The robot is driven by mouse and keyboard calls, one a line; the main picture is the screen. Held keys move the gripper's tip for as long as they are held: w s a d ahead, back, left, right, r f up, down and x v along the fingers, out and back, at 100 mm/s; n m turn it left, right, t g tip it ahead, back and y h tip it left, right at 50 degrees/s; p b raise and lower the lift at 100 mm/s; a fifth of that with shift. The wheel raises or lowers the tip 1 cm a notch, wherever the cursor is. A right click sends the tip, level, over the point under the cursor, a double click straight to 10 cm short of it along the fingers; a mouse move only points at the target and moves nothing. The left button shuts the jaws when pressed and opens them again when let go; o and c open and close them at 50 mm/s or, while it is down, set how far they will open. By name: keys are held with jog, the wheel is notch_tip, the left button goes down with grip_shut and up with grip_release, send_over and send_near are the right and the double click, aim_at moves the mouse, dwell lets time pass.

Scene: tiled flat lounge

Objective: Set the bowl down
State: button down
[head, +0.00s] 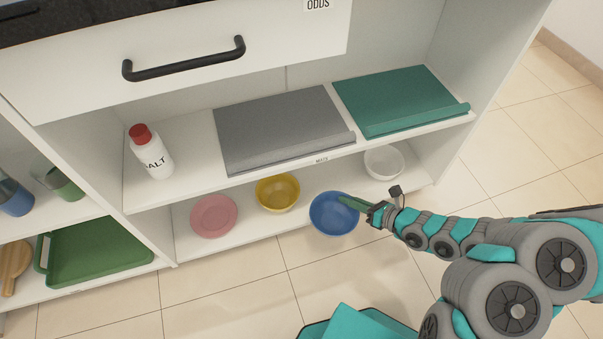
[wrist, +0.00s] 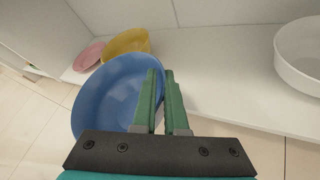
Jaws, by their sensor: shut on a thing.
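The blue bowl (head: 331,216) is at the front of the lower shelf, to the right of the yellow bowl. It also shows in the wrist view (wrist: 100,95), left of the fingers and tilted in that picture. My gripper (head: 352,203) is shut on the bowl's right rim; its green fingers (wrist: 162,95) pinch the rim in the wrist view. The bowl overlaps the shelf's front edge in the head view. I cannot tell whether its base touches the shelf.
The lower shelf (head: 238,232) also bears a pink plate or bowl (head: 213,216), a yellow bowl (head: 278,194) and a white bowl (head: 384,162). Bare shelf lies between the yellow and white bowls. The upper shelf, with grey (head: 275,125) and teal (head: 395,98) boards, hangs above.

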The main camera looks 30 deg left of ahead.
jog(key=w+a, duration=0.2)
jog(key=w, duration=0.2)
jog(key=w+a+f, duration=0.1)
jog(key=w+a, duration=0.2)
jog(key=w, duration=0.1)
jog(key=w+a+b, duration=0.1)
jog(key=w+a, duration=0.1)
jog(key=w, duration=0.2)
jog(key=shift+w+a+f, duration=0.15)
jog(key=shift+a+f, duration=0.05)
jog(key=shift+a, duration=0.2)
jog(key=shift+w+a, duration=0.35)
jog(key=shift+w, duration=0.05)
jog(key=shift+f, duration=1.7)
jog(key=c, duration=0.9)
grip_release()
jog(key=shift+f, duration=0.1)
jog(key=v, duration=1.2)
jog(key=shift+p, duration=0.4)
